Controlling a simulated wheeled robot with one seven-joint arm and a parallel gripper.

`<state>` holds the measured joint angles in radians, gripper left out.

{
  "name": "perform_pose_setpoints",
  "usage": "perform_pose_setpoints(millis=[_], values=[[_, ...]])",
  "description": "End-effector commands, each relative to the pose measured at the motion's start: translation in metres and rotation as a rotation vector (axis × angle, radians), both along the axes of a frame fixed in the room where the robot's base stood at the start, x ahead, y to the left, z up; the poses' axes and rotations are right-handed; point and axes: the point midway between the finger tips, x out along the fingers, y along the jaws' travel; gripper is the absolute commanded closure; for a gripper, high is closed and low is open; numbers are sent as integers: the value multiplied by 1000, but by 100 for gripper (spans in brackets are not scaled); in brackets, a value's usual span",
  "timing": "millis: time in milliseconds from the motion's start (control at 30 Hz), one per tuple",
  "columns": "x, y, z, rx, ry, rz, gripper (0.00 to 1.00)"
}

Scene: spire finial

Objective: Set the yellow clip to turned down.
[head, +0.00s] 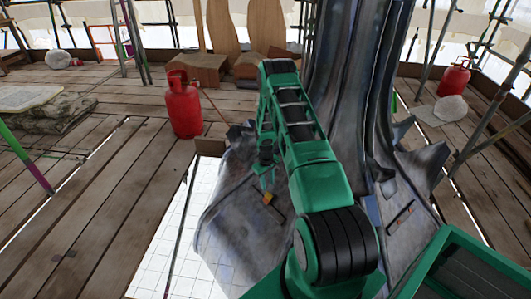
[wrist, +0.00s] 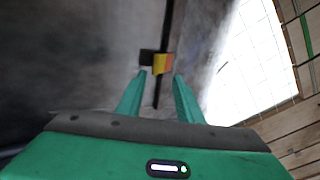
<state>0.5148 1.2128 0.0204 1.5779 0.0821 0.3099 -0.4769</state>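The yellow clip (head: 268,198) is a small yellow-orange piece on the grey metal skirt (head: 235,225) at the spire's foot. In the wrist view the clip (wrist: 162,63) lies just beyond my fingertips, beside a small dark piece (wrist: 146,57) and over a dark slot (wrist: 167,30). My gripper (head: 267,182) is above the clip in the head view. In the wrist view my gripper (wrist: 158,74) has its two green fingers apart, with nothing held between them. Whether a finger touches the clip cannot be told.
The grey spire column (head: 345,90) rises behind my arm. A red gas bottle (head: 184,105) stands on the planks left of the skirt, another red bottle (head: 454,78) at the right. A bright gap (head: 185,235) lies along the skirt's left. Scaffold poles stand around.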

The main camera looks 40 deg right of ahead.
Motion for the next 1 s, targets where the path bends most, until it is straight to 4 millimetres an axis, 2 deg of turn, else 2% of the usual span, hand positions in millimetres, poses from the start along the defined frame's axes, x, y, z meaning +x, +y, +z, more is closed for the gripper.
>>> perform_pose_setpoints(millis=[500, 667, 1000], values=[[-2, -6, -85, 1, -1, -1, 67], [1, 6, -80, -120, 5, 6, 67], [1, 14, -22, -131, 5, 1, 67]])
